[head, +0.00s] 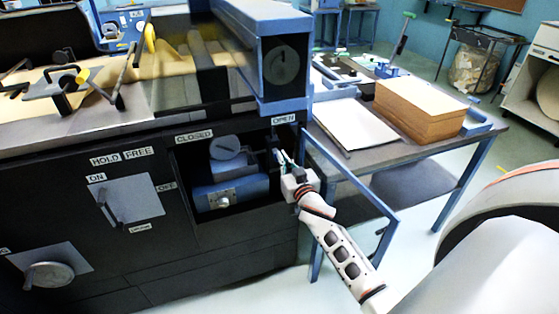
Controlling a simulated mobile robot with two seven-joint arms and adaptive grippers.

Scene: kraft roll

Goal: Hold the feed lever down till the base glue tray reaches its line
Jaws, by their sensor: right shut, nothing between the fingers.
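My right gripper (280,156) is at the right side of an open recess in the dark machine, just below the OPEN label. Its fingers are shut with nothing between them. Inside the recess, to the left of the fingers, is a blue unit (230,191) with a round grey cap (225,147); a gap shows between it and the gripper. I cannot pick out the feed lever for certain; the fingers may hide part of it. The base glue tray and its line cannot be made out. My left gripper is out of view.
A switch plate (133,203) labelled ON and OFF and a round handle (48,275) are on the machine front at left. A blue-legged table with white sheets (355,124) and a brown stack (419,109) stands right. Floor shows beyond it.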

